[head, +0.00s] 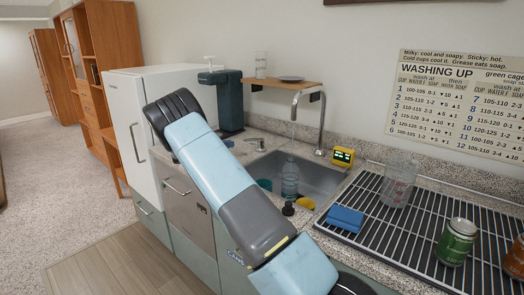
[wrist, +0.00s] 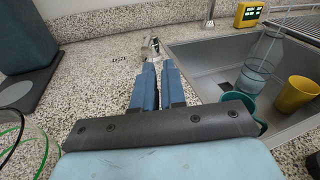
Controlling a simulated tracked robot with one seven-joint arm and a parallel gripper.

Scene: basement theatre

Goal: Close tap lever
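The tap lever is a small silver handle (wrist: 150,46) on the speckled counter beside the sink. In the head view the lever (head: 256,142) stands left of the sink, apart from the tall curved spout (head: 322,115). A thin, faint stream appears to fall from the spout toward a clear vessel in the sink. My gripper (wrist: 156,66) shows two blue fingers pointing at the lever, with a narrow gap between them. The lever is just beyond or between the fingertips; contact cannot be told. The gripper holds nothing visible. In the head view my arm hides most of the gripper.
The sink (wrist: 203,69) holds a teal cup (wrist: 238,101), a clear vessel (wrist: 254,76) and a yellow cup (wrist: 296,94). A teal dispenser (head: 229,98) stands left of the lever. A yellow display box (head: 343,156) stands behind the sink. A drying rack (head: 400,225) lies right.

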